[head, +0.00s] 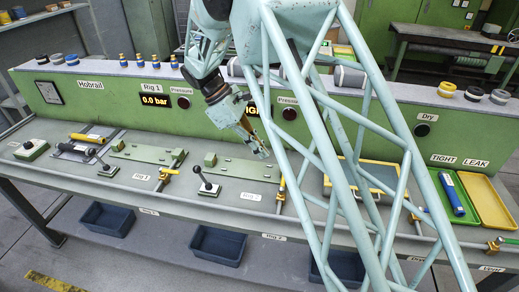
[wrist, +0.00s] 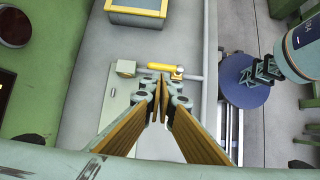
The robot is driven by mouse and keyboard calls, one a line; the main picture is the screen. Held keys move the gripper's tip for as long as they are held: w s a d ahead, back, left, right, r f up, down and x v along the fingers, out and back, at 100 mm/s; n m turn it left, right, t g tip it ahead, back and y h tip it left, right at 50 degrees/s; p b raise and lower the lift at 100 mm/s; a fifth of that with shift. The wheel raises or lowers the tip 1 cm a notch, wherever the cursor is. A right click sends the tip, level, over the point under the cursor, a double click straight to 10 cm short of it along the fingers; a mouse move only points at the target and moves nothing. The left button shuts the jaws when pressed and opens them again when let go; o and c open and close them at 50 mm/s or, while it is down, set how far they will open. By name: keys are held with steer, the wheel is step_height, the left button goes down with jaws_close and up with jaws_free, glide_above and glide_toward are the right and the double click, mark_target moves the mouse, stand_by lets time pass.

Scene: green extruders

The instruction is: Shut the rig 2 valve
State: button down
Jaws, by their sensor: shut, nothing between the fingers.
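The rig 2 valve (head: 281,188) is a small yellow-handled valve at the right end of the rig 2 plate (head: 242,168), near the "Rig 2" label (head: 252,197). In the wrist view the yellow valve handle (wrist: 190,77) lies just beyond the fingertips, pointing toward the bench's front edge, seemingly in line with its pipe. My gripper (head: 262,153) is shut and empty, pointing down above the rig 2 plate. Its fingertips show together in the wrist view (wrist: 158,88). They partly cover the valve area; whether they touch it I cannot tell.
A black-knobbed lever (head: 207,186) stands left of the rig 2 plate. The rig 1 valve (head: 167,173) is farther left. Green and yellow trays (head: 492,200) are at the right. The green panel (head: 210,113) rises behind.

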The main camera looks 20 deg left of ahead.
mark_target(283, 177)
steer(key=b+x, duration=0.1)
steer(key=x, duration=1)
steer(key=shift+w+d+m+g+p, duration=0.25)
steer(key=shift+m+g+p, duration=0.2)
steer(key=shift+m, duration=0.25)
steer(key=shift+w+d+m+g+p, duration=0.1)
steer(key=shift+d+m+g+p, duration=0.3)
steer(key=shift+m, duration=0.3)
stand_by(0.4)
steer(key=shift+w+d+m+g+p, duration=0.15)
steer(key=shift+d+m+g+p, duration=0.25)
steer(key=shift+m, duration=0.4)
steer(key=d+m+g+y, duration=0.1)
steer(key=m, duration=0.3)
steer(key=s+d+m+g+y+p, duration=0.1)
steer(key=d+m+g+y, duration=0.1)
steer(key=m, duration=0.2)
steer(key=d+m+g+y+p, duration=0.1)
steer(key=d+m+g, duration=0.1)
steer(key=m, duration=0.2)
steer(key=shift+s+d+y, duration=0.1)
steer(key=shift+s+y, duration=0.2)
steer(key=shift+s, duration=0.1)
steer(key=shift+s+a+p, duration=0.3)
steer(key=shift+s+a, duration=0.15)
steer(key=shift+a, duration=0.2)
